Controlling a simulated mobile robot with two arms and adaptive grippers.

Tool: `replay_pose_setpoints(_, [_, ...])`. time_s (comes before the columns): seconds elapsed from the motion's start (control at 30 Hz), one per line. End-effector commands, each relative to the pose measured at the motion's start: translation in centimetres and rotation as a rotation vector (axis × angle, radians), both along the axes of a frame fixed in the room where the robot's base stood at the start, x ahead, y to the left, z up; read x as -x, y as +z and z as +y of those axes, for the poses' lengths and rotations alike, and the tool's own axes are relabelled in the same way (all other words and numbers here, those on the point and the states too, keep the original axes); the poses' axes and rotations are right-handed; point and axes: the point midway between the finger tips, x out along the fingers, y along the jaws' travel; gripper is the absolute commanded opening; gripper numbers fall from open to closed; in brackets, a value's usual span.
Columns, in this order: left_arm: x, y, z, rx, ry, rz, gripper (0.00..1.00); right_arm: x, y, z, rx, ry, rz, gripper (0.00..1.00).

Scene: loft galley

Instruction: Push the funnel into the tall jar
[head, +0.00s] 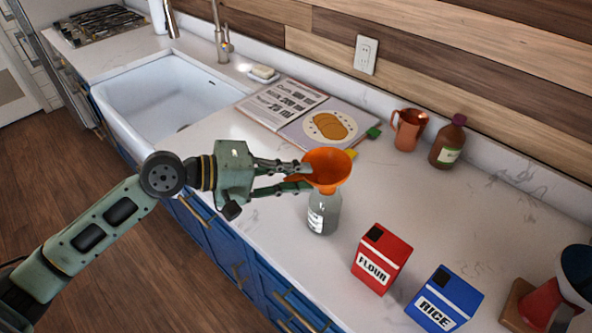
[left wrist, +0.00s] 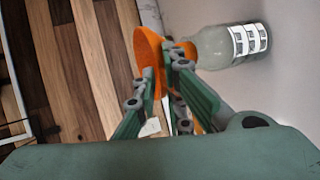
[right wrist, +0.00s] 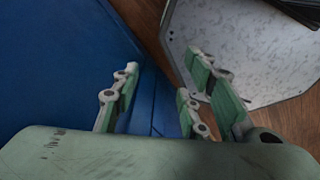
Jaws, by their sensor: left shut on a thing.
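An orange funnel (head: 330,165) sits at the top of the tall jar (head: 323,216), a greyish clear glass jar with a white label, upright on the counter. My left gripper (head: 304,179) reaches in from the left and is shut on the funnel. In the left wrist view the funnel (left wrist: 149,50) shows beyond the fingers (left wrist: 170,58), its cone turned away from the jar (left wrist: 222,47). The fingers hide where funnel and jar mouth meet, so I cannot tell how deep the spout is. My right gripper (right wrist: 163,85) is open and empty, away from the counter top.
A red flour box (head: 382,260) and a blue rice box (head: 445,299) stand to the right of the jar. An open book (head: 283,103), copper mug (head: 409,130) and brown bottle (head: 448,143) are behind. The sink (head: 165,95) is left.

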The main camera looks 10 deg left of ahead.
Motion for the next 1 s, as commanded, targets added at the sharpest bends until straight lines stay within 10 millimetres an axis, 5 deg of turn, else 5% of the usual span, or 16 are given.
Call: replay_pose_setpoints(1.0, [0.0,-1.2,0.0,0.000,0.000,0.000,0.00,0.0,-0.5,0.3,-0.004,0.000,0.000,0.40])
